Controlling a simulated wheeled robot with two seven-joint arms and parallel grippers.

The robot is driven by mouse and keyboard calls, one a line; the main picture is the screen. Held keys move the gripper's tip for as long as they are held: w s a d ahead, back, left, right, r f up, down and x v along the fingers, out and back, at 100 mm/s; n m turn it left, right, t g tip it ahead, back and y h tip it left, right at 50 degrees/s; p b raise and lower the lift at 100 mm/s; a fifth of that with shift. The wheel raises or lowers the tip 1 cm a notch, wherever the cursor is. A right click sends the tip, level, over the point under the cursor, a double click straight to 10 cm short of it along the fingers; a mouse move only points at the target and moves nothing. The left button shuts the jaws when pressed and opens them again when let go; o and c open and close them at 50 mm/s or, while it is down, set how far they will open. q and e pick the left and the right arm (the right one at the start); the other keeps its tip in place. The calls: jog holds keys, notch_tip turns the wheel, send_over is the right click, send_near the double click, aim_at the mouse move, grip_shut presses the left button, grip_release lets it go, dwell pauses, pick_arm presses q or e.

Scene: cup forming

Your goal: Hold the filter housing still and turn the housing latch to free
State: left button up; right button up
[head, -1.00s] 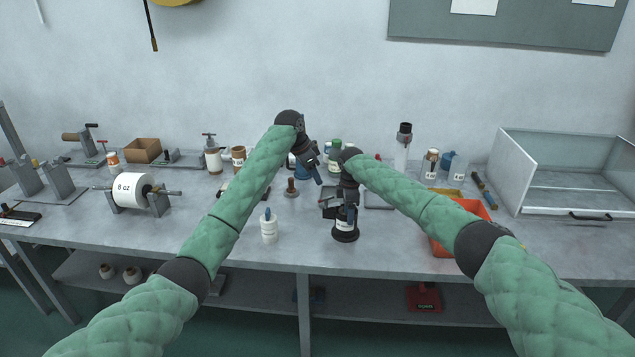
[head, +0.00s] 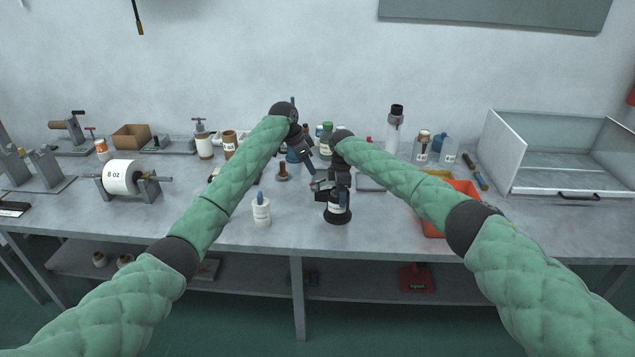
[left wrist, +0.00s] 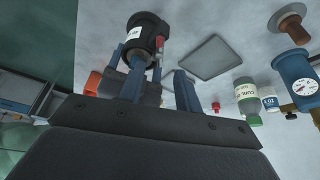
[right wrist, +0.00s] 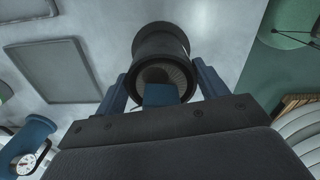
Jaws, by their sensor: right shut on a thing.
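The filter housing (head: 338,210) is a dark upright cylinder with a white label, standing on the bench near its front middle. It also shows in the left wrist view (left wrist: 147,28) and the right wrist view (right wrist: 160,45). My right gripper (head: 338,190) is shut on it from above, one finger on each side in the right wrist view. A blue piece (right wrist: 160,95) shows at the housing between those fingers; I cannot tell whether it is the latch. My left gripper (head: 308,158) is open and empty, behind and left of the housing, apart from it. Its fingers (left wrist: 158,75) are spread.
A white bottle (head: 261,211) stands left of the housing. A brown-knobbed stamp (head: 283,173) and a blue gauge vessel (left wrist: 297,78) are close to the left gripper. An orange bin (head: 433,226) is to the right. A flat grey plate (head: 370,183) lies behind the housing.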

aim_at(318, 181)
pick_arm(q)
jog(key=x, duration=0.8)
jog(key=shift+f, duration=0.25)
grip_shut()
